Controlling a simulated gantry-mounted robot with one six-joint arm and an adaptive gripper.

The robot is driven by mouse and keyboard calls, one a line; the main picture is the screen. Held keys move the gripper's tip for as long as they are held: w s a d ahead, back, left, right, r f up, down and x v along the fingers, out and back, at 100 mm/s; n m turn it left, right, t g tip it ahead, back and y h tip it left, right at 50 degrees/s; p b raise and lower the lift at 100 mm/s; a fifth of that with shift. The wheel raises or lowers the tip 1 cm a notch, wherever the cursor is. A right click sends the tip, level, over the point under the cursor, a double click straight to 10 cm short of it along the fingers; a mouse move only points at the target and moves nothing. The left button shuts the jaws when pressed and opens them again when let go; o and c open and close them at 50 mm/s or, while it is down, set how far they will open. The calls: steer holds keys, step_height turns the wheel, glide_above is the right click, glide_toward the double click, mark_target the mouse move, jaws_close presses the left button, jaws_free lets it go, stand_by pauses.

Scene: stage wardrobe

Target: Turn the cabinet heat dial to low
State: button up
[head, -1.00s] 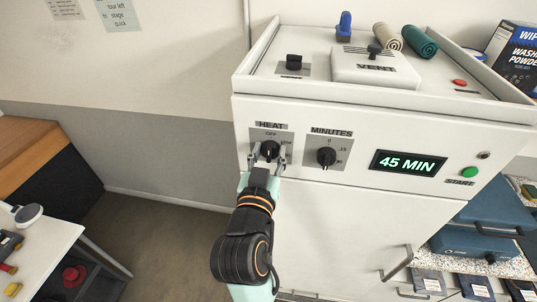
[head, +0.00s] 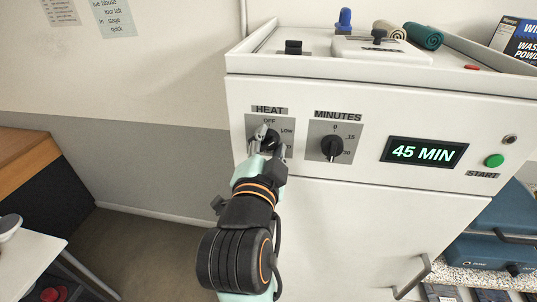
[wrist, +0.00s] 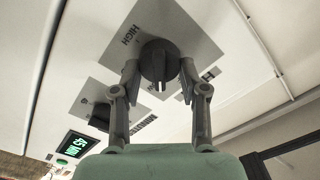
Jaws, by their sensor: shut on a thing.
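The black heat dial (head: 269,137) sits on a grey plate (head: 288,125) on the white cabinet front (head: 375,113), with OFF above and LOW at its right. My gripper (head: 271,142) is shut on the dial, with one finger at its upper left and the other at its lower right. In the wrist view the dial (wrist: 158,57) lies between the fingertips of my gripper (wrist: 159,69), and HIGH is printed above left of it.
The black minutes dial (head: 332,147) is close to the right of the heat dial. Further right are the display (head: 424,152) reading 45 MIN and the green start button (head: 494,161). A white table (head: 25,255) is at the lower left.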

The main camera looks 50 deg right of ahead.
steer(key=shift+f+m+b, duration=0.1)
steer(key=shift+m+b, duration=0.7)
steer(key=shift+m, duration=0.3)
steer(key=o, duration=1.1)
steer(key=v, duration=1.2)
